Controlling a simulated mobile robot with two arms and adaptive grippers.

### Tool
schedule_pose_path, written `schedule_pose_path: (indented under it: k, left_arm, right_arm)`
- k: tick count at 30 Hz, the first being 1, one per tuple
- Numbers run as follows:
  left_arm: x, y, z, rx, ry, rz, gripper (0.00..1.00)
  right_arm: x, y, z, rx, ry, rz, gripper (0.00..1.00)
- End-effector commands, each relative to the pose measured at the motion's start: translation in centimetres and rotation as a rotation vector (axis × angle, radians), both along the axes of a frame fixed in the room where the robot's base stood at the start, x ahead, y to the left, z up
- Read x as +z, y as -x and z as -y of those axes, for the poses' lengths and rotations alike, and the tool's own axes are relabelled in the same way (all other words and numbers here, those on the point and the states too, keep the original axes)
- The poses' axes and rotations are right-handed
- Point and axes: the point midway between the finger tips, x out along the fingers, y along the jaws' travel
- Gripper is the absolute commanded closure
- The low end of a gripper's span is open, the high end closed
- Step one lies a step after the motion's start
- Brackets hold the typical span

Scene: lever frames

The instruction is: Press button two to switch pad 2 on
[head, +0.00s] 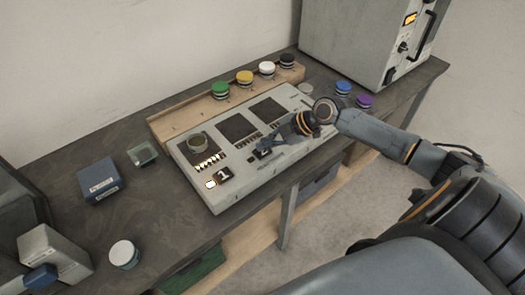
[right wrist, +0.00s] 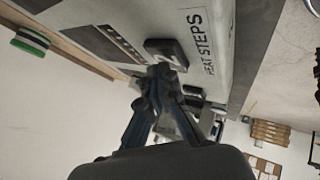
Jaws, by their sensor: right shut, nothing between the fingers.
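The light grey panel (head: 222,198) lies on the bench with dark square pads in a row. Pad 2 (head: 237,127) is the middle one and is bare. Button two (head: 254,154) is a dark block in front of it, partly hidden by my right gripper (head: 268,145). In the right wrist view the dark button (right wrist: 166,50) is just beyond the shut, empty fingertips (right wrist: 160,74). I cannot tell whether they touch it. No lit lamps show beside pad 2; my gripper covers part of that area. My left gripper is not in view.
Coloured round tins, such as the green one (head: 221,90), stand on a wooden ledge behind. A grey cabinet (head: 360,40) stands back right.

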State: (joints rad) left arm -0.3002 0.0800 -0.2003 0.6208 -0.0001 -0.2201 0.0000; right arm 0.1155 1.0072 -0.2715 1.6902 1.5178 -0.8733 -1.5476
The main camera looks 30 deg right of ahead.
Motion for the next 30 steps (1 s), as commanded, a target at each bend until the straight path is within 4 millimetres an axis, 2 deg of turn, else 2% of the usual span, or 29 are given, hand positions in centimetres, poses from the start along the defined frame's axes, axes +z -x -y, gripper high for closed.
schedule_pose_path:
  k: [30]
  left_arm:
    - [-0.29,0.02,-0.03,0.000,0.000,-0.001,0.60]
  right_arm:
    - [-0.19,0.00,0.00,0.000,0.000,0.000,1.00]
